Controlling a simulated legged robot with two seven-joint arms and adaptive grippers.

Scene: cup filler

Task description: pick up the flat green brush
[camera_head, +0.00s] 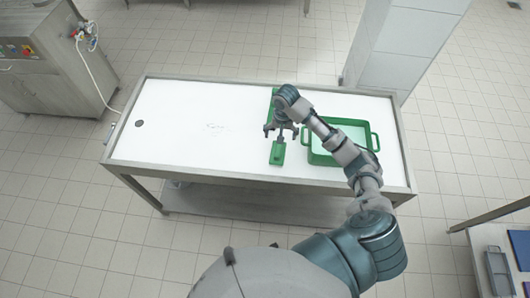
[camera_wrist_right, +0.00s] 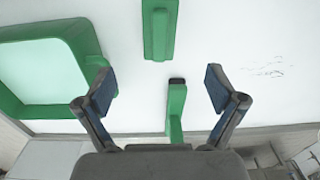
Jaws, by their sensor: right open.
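Two green pieces lie on the white table top, and I cannot tell for sure which is the flat brush. The nearer green piece (camera_head: 277,155) is a short block with a raised ridge; it also shows at the top of the right wrist view (camera_wrist_right: 160,28). The farther green piece (camera_head: 273,97) is long and narrow, partly hidden by my arm; its dark-tipped end shows low in the wrist view (camera_wrist_right: 175,108). My right gripper (camera_head: 281,132) is open and empty above the table, between the two pieces. My left gripper is not in view.
A green tray (camera_head: 313,151) with handles stands right of the pieces, partly behind my arm. The white table top (camera_head: 180,120) is clear on the left, apart from small dark marks and a round hole. A pillar stands behind the table's right end.

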